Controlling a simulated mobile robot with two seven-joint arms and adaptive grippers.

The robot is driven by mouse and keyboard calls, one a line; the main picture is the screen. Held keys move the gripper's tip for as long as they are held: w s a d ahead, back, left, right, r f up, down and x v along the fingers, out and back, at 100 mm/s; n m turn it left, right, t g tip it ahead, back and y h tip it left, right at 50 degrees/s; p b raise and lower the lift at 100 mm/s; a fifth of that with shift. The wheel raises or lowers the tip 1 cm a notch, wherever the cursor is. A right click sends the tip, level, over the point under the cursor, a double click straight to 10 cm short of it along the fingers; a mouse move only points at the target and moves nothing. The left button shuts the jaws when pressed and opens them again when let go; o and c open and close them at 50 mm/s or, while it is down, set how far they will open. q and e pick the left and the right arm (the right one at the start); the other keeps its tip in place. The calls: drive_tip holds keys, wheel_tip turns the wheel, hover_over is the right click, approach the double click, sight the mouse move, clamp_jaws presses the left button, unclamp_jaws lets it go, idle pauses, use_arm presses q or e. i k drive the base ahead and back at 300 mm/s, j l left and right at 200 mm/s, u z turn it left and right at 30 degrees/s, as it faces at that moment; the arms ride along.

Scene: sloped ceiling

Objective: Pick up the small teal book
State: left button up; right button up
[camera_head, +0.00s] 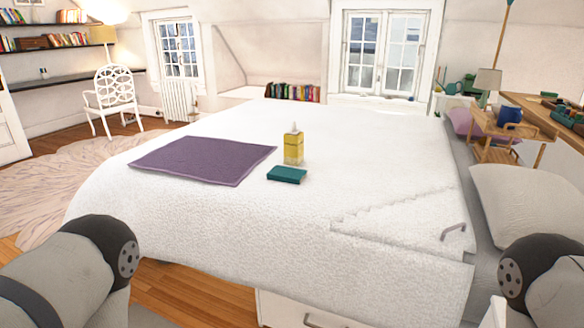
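The small teal book (287,174) lies flat on the white bedspread (215,220), near the middle of the bed. It is just in front of a yellow bottle (293,147) with a pale top, which stands upright. A purple mat (204,160) lies flat to the left of the book. Parts of my two arms show at the lower left and lower right corners, well short of the book. Neither of my grippers is in view.
A grey handle-shaped object (453,231) lies on the bed's right side, near a pillow (530,205). A wooden stand with a blue mug (509,115) is beyond the pillow. The bedspread around the book is mostly clear in front.

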sight(293, 176)
drive_tip(key=i+j+z, duration=0.2)
drive_tip(key=i+j, duration=0.2)
drive_tip(key=j, duration=0.25)
drive_tip(key=i+j+z, duration=0.15)
drive_tip(key=j, duration=0.2)
drive_tip(key=i+j+z, duration=0.1)
drive_tip(key=j, duration=0.25)
drive_tip(key=i, duration=0.05)
